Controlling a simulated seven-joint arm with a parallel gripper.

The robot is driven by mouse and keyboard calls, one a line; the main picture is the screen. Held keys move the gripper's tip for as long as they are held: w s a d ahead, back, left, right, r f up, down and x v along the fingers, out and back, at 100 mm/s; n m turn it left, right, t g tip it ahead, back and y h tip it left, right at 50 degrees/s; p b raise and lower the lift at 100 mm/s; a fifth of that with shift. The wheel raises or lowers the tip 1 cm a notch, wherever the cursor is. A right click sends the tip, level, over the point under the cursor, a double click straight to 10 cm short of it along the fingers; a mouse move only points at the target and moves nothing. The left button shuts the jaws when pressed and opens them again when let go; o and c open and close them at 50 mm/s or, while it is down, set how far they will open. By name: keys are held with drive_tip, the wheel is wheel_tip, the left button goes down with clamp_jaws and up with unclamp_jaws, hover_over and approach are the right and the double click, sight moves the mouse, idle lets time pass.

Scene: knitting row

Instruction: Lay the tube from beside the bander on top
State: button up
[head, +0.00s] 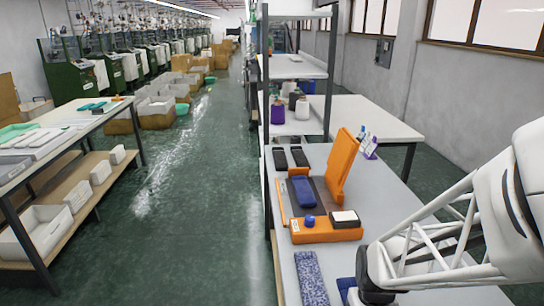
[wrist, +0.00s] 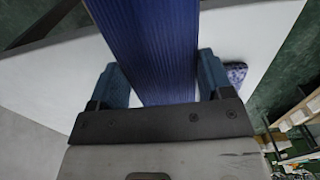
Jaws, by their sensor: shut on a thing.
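A dark blue ribbed tube (wrist: 155,45) runs up through the wrist view between the two blue fingers of my gripper (wrist: 160,78), which is shut on it. In the head view my gripper (head: 348,288) is at the bottom edge, low over the near end of the grey table, mostly hidden by its own wrist. The orange bander (head: 310,235) stands on the table ahead of it, with its orange flap (head: 342,165) raised. A dark blue piece (head: 303,191) lies on its dark bed. My gripper is in front of the bander, apart from it.
A blue-and-white speckled piece (head: 312,278) lies on the table left of my gripper. A blue knob (head: 309,221) and a pale pad (head: 344,218) sit on the bander's front. Two dark items (head: 290,157) lie behind it. A shelf post (head: 266,130) rises at the table's left edge.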

drive_tip(key=w+d+r, duration=0.1)
drive_tip(key=w+r, duration=0.3)
drive_tip(key=w, duration=1.1)
drive_tip(key=w+r, duration=0.4)
drive_tip(key=w, duration=1.1)
drive_tip(key=r, duration=0.1)
hover_over(304, 191)
drive_tip(key=shift+r, duration=0.1)
drive_tip(key=shift+f, duration=2.5)
drive_tip(key=shift+f, duration=0.15)
drive_tip(key=shift+f, duration=2.35)
drive_tip(key=shift+f, duration=0.1)
